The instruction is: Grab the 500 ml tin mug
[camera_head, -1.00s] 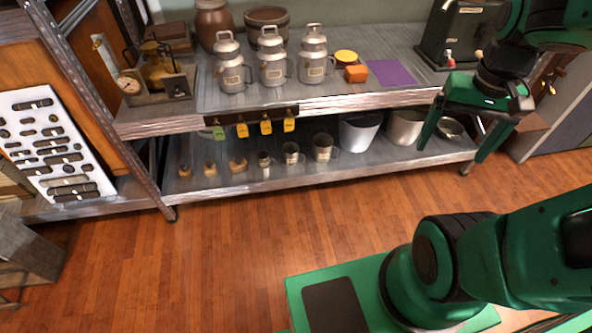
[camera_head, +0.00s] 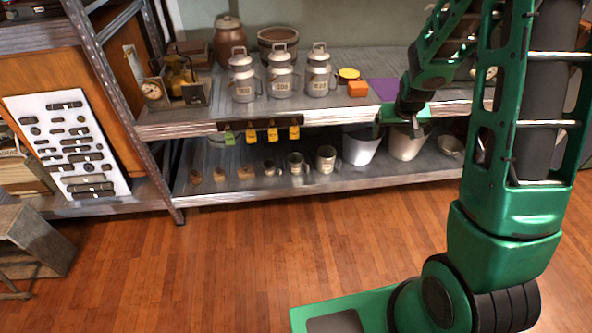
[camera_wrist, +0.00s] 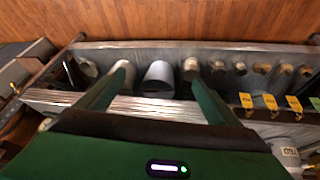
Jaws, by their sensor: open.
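Three tin mugs of rising size stand upright on the lower shelf: small (camera_head: 270,167), middle (camera_head: 296,163) and large (camera_head: 326,159). Their labels are too small to read, so I cannot tell which is the 500 ml one. In the wrist view, the large mug (camera_wrist: 190,66) shows by the tip of my right finger, with the middle mug (camera_wrist: 218,67) and small mug (camera_wrist: 240,68) further right. My gripper (camera_wrist: 158,76) is open and empty, its fingers spread across the silver bucket (camera_wrist: 158,80). In the head view, my gripper (camera_head: 403,122) is at the upper shelf's front edge, right of the mugs.
The upper shelf (camera_head: 200,118) overhangs the lower one, with labelled cans (camera_head: 282,78) on it. Yellow tags (camera_head: 272,134) hang from its front edge above the mugs. A silver bucket (camera_head: 360,148), pale bucket (camera_head: 405,146) and bowl (camera_head: 451,146) stand to the right. The floor in front is clear.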

